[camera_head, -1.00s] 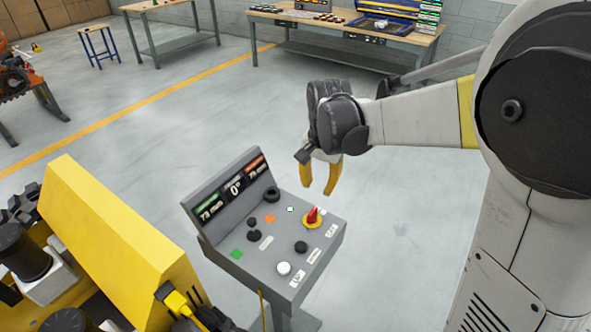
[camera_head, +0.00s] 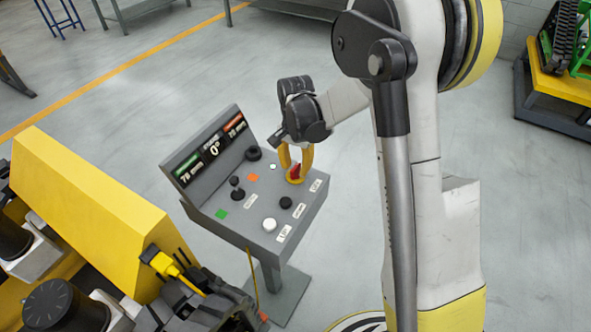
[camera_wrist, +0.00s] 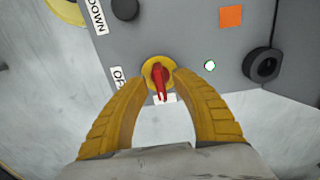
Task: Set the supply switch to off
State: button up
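The supply switch is a red handle (camera_wrist: 160,85) on a yellow round base (camera_wrist: 149,70), on the sloped grey control console (camera_head: 242,215). In the wrist view the handle points down the picture at a white label (camera_wrist: 170,98) that it partly covers. A label reading "OF", partly hidden by a finger, sits left of the switch (camera_wrist: 118,76). My gripper (camera_wrist: 161,76) has its yellow fingers on both sides of the handle, with a gap still showing between them. In the head view the gripper (camera_head: 296,170) reaches down over the red switch (camera_head: 295,173); contact cannot be told.
The console has a display (camera_head: 208,150), a black joystick (camera_head: 237,190), black knobs (camera_head: 254,153), a white button (camera_head: 269,225), green and orange squares and a small lit lamp (camera_wrist: 210,65). A yellow machine (camera_head: 90,210) stands left of it.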

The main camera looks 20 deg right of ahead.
jog(key=shift+f, duration=0.2)
jog(key=shift+c, duration=0.5)
grip_shut()
